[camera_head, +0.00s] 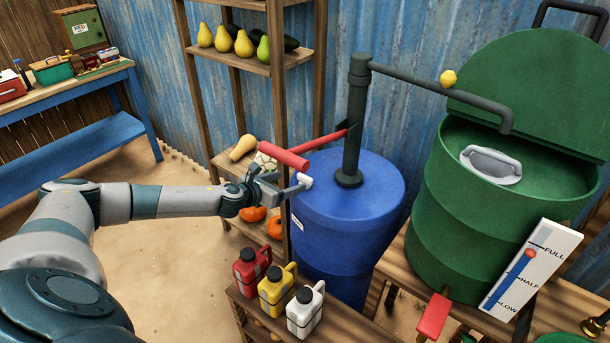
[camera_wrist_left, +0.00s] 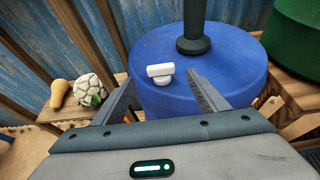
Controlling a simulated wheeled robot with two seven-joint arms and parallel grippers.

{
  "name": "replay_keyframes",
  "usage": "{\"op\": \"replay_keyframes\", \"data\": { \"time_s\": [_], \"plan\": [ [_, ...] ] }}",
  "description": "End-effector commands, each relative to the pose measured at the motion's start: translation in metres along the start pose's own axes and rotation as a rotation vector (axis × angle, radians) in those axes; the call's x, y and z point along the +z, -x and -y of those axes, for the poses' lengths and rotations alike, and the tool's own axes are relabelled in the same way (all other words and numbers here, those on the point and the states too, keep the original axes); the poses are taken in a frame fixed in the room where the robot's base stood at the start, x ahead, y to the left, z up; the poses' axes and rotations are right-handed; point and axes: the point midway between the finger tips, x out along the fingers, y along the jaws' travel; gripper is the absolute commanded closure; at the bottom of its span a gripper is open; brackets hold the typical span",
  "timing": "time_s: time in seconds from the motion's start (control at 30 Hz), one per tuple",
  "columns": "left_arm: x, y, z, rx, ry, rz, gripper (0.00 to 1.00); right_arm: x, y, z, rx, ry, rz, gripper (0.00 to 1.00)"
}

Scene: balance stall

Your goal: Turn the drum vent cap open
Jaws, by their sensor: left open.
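The blue drum (camera_head: 360,190) stands in the middle of the head view with a dark pump column on its lid. Its white vent cap (camera_head: 304,181) sits near the left edge of the lid. In the left wrist view the vent cap (camera_wrist_left: 161,72) is a white bar on a round base, ahead of the gripper and roughly between the fingers. My left gripper (camera_head: 294,187) is open and empty, right by the cap. In the left wrist view its two fingers (camera_wrist_left: 160,93) are spread wide. Contact with the cap cannot be told. My right gripper is not in view.
The pump's red handle (camera_head: 285,158) hangs just above my left gripper. Red, yellow and white jugs (camera_head: 304,312) stand on a low bench in front of the drum. A wooden shelf (camera_head: 255,65) with gourds is behind, and a green drum (camera_head: 480,220) stands to the right.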

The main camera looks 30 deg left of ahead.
Motion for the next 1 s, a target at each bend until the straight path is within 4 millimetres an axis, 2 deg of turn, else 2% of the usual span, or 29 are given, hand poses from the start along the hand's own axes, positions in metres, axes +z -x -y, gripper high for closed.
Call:
{"op": "replay_keyframes", "data": {
  "time_s": [0.2, 0.6, 0.8, 1.0],
  "plan": [
    [0.002, -0.033, 0.001, 0.0, 0.003, 0.002, 0.33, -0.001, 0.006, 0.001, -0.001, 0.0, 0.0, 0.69],
    [0.001, -0.085, 0.001, 0.0, 0.001, 0.001, 0.33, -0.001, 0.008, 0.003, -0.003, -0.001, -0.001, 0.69],
    [0.0, -0.099, 0.0, 0.0, 0.001, 0.001, 0.33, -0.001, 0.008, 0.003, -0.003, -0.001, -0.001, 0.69],
    [0.0, -0.103, 0.001, -0.001, 0.001, 0.0, 0.33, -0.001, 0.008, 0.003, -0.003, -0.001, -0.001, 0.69]
  ]
}}
